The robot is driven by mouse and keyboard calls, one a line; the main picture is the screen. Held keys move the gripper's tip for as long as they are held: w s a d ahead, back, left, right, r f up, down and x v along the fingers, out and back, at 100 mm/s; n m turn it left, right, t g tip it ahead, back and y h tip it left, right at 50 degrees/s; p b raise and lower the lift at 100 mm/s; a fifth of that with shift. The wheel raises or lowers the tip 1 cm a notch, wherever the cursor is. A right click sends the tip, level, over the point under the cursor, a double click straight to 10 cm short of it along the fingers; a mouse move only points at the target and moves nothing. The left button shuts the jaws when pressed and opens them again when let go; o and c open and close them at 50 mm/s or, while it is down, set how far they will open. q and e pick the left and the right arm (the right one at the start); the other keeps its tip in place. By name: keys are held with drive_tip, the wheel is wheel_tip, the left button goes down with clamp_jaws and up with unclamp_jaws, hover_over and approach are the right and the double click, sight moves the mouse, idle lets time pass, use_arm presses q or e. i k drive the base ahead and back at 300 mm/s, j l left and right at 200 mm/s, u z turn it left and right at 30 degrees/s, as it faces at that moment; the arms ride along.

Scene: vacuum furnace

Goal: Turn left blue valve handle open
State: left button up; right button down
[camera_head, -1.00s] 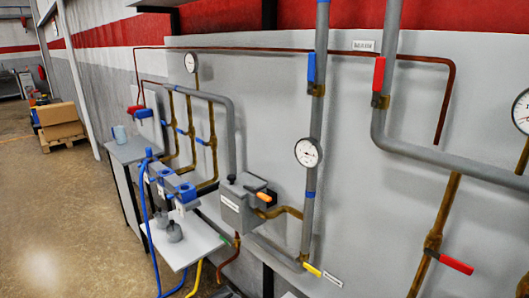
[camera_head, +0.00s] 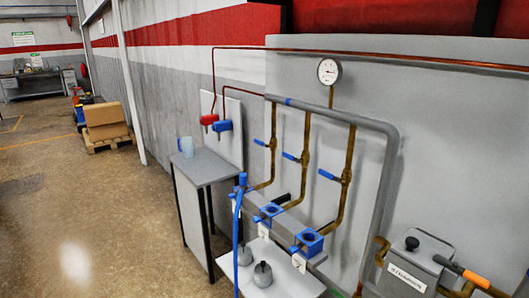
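Three blue valve handles sit on brass pipes on the grey panel. The left blue valve handle (camera_head: 262,143) sticks out to the left of its pipe. The middle blue handle (camera_head: 291,157) and the right blue handle (camera_head: 329,175) also point left and slightly up. All three lie across their upright pipes. A blue wall fitting (camera_head: 222,126) hangs beside a red one (camera_head: 207,119), further left. Neither of my grippers is in view.
A grey cabinet (camera_head: 205,168) with a light-blue mug stands at left. In front of the panel are blue clamps (camera_head: 308,242), a blue hose (camera_head: 238,225) and a white shelf (camera_head: 248,278) with weights. A grey box (camera_head: 410,265) is at lower right. Floor at left is clear.

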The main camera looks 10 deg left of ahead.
sight(260, 143)
drive_tip(key=i+j, duration=0.8)
drive_tip(key=j+u, duration=0.05)
drive_tip(key=j, duration=0.05)
